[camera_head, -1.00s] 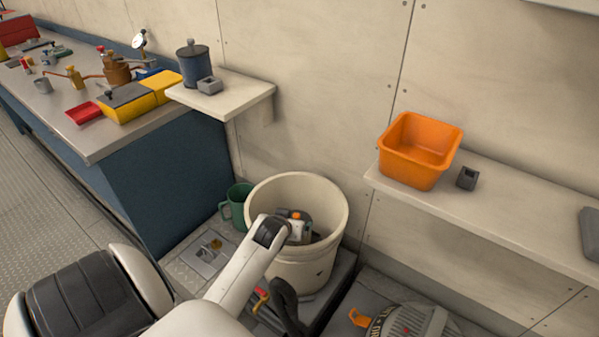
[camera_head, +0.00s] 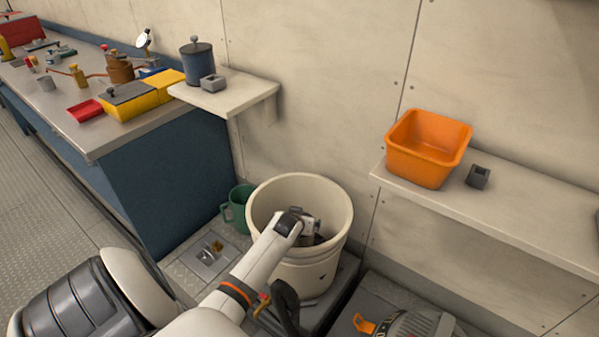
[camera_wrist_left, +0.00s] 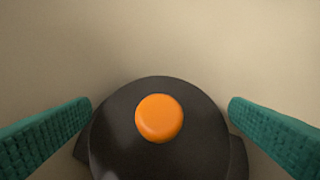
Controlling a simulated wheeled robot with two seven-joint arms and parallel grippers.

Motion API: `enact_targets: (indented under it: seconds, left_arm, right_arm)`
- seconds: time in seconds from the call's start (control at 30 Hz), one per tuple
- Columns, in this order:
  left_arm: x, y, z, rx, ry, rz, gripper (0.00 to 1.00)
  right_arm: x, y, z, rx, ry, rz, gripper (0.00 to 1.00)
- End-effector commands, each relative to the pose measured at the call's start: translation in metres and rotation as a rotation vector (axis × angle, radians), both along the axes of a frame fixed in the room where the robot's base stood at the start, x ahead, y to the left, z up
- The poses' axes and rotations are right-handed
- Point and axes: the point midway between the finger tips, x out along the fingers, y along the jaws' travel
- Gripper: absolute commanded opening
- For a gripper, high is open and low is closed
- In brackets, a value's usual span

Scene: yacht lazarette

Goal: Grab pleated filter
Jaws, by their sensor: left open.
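A dark round object with an orange disc on top (camera_wrist_left: 205,140) shows in the left wrist view; it may be the pleated filter, but I see no pleats. My left gripper (camera_wrist_left: 160,112) is open, with one green padded finger on each side of this object and the orange disc centred between them. In the head view my left gripper (camera_head: 310,228) reaches down into a cream bucket (camera_head: 330,265). Dark shapes inside the bucket are mostly hidden by my wrist and the rim. My right gripper is out of view.
A green mug (camera_head: 237,208) stands beside the bucket at its left. An orange bin (camera_head: 428,165) and a small grey block (camera_head: 478,176) sit on the right shelf. A white shelf (camera_head: 245,103) juts out above and left of the bucket, holding a blue canister (camera_head: 197,62).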

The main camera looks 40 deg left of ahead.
Motion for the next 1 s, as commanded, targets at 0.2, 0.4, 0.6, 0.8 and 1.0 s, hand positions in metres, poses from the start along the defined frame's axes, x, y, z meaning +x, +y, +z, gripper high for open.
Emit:
enact_targets:
  seconds: [0.2, 0.4, 0.6, 0.8, 1.0]
  left_arm:
    - [0.004, 0.002, -0.004, 0.000, 0.000, 0.000, 1.00]
    - [0.003, 0.002, -0.004, 0.000, 0.000, 0.000, 0.84]
    - [0.003, 0.002, -0.004, 0.000, 0.000, 0.000, 0.52]
    - [0.004, 0.002, -0.003, 0.000, -0.001, 0.000, 0.51]
    - [0.004, 0.002, 0.020, 0.002, -0.005, -0.001, 0.51]
  right_arm:
    - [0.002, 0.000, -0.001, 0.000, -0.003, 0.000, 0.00]
    - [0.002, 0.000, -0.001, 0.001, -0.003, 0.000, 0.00]
    - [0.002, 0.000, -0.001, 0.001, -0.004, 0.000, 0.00]
    - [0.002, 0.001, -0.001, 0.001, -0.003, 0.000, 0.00]
    - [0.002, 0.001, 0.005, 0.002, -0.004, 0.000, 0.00]
